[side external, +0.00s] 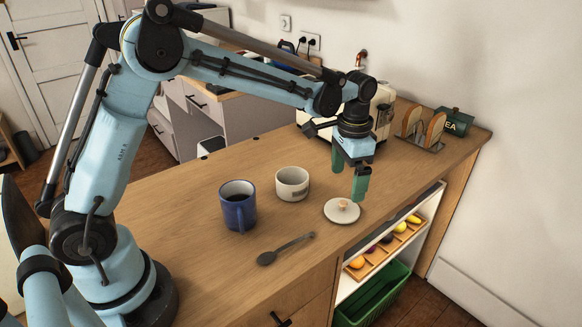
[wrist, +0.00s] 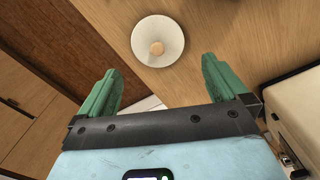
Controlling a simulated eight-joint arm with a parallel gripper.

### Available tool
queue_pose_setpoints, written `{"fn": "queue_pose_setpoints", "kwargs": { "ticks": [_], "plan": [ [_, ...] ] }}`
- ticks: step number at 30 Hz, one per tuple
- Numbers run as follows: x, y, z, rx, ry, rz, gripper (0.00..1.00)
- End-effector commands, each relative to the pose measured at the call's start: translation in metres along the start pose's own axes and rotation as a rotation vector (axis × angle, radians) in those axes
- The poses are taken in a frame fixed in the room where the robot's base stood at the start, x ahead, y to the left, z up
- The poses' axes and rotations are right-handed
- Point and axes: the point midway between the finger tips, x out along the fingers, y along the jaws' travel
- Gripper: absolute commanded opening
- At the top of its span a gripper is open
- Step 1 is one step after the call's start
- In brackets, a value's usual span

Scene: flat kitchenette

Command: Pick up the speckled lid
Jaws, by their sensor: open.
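The speckled lid (side external: 342,210) is a pale round disc with a small tan knob, lying flat on the wooden counter near its front edge. It also shows in the wrist view (wrist: 158,42), at the top centre, ahead of the fingertips and between their lines. Its speckles are too small to make out. My gripper (side external: 349,184) is open and empty, with green fingers, above the counter just behind and over the lid. In the wrist view its two fingers (wrist: 160,72) are spread wide with nothing between them.
A speckled cream cup (side external: 292,184) and a dark blue mug (side external: 238,207) stand left of the lid. A dark spoon (side external: 285,249) lies in front. A toast rack (side external: 421,133), a green tea tin (side external: 454,122) and a cream appliance (side external: 384,108) stand at the back.

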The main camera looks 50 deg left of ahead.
Motion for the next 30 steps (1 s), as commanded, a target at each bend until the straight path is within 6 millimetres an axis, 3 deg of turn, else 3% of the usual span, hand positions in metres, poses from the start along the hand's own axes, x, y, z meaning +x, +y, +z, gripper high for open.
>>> {"fn": "queue_pose_setpoints", "kwargs": {
  "ticks": [10,19,28,30],
  "plan": [
    [0.029,0.001,0.001,-0.001,0.001,0.000,1.00],
    [0.066,0.003,0.004,-0.001,0.001,-0.001,1.00],
    [0.071,0.003,0.004,-0.001,0.001,-0.001,1.00],
    [0.071,0.003,0.004,-0.001,0.001,-0.001,0.91]
  ]
}}
